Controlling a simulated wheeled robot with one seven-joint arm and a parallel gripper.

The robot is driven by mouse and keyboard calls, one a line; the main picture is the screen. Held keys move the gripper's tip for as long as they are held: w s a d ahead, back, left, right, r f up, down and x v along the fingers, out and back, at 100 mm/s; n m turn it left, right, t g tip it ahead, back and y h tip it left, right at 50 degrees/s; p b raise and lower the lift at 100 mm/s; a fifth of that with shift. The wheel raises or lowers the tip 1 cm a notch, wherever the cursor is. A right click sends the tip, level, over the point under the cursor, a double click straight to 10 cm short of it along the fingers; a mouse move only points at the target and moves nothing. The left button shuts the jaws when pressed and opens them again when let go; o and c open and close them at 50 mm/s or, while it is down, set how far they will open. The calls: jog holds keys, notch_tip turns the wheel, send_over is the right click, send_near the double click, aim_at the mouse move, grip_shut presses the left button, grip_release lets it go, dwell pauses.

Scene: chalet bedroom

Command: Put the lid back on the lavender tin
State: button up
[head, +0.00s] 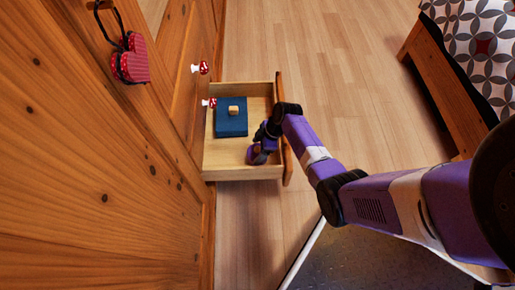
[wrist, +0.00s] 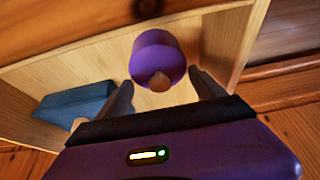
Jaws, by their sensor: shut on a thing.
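A round purple piece with a small wooden knob, which looks like the lavender tin's lid (wrist: 155,50), is between my fingers in the wrist view. My gripper (wrist: 162,79) is shut on it, with one finger at each side. In the head view my gripper (head: 259,150) is low inside the open drawer, near its front right corner, with the purple piece (head: 256,157) at its tip. I cannot tell whether the tin's body is under the lid, or whether the lid touches the drawer floor.
The pale wooden drawer (head: 215,158) is pulled out from the cabinet. A dark blue flat box or book (head: 231,123) lies inside it, with a small wooden block (head: 234,110) on top. The drawer's walls stand close around my gripper. A bed (head: 440,80) is at the right.

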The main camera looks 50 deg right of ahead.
jog(key=o, duration=1.3)
jog(key=shift+r, duration=0.1)
jog(key=shift+r+p, duration=3.25)
jog(key=shift+r, duration=0.2)
grip_shut()
